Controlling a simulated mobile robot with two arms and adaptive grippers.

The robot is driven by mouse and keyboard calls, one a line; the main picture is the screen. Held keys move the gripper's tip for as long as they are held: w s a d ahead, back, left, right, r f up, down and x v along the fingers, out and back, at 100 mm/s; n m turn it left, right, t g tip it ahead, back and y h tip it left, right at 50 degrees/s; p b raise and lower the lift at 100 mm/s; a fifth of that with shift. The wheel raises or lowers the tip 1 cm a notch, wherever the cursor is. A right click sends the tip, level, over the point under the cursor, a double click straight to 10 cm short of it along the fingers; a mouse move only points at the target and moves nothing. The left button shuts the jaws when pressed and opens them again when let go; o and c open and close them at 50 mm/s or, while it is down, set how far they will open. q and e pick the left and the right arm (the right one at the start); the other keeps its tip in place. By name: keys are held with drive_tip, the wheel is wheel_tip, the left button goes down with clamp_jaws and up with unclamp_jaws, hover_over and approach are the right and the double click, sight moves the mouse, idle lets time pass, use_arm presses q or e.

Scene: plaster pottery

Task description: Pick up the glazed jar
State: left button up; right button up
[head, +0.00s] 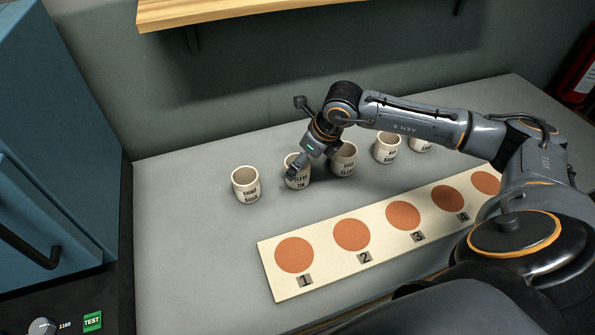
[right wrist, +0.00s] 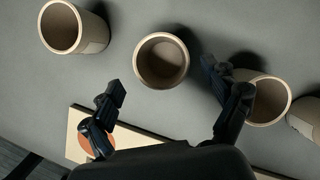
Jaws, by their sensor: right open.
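Several pale, open-topped jars with dark printed labels stand upright in a row on the grey table. The leftmost jar (head: 246,184) stands clear. The second jar (head: 297,177), its label seeming to read "CLEAR TIN", is partly hidden by my right gripper (head: 305,165). The third jar (head: 343,159) is just right of it, partly behind the arm. I cannot tell which jar is the glazed one. In the right wrist view my right gripper (right wrist: 163,80) is open and empty, with one jar (right wrist: 162,61) ahead between its fingers. My left gripper is not in view.
A cream board (head: 330,265) with orange discs and numbers lies in front of the jars. More jars (head: 387,148) stand to the right. A wooden shelf (head: 220,10) hangs above. A blue cabinet (head: 50,150) stands left. The table's left end is clear.

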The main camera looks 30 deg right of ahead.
sight(302, 180)
drive_tip(key=x, duration=0.2)
drive_tip(key=p+x, duration=0.1)
drive_tip(key=x, duration=0.1)
drive_tip(key=shift+w+f, duration=0.2)
drive_tip(key=shift+w, duration=0.15)
drive_tip(key=shift+c, duration=0.2)
drive_tip(key=c, duration=1.3)
drive_tip(key=shift+r, duration=0.1)
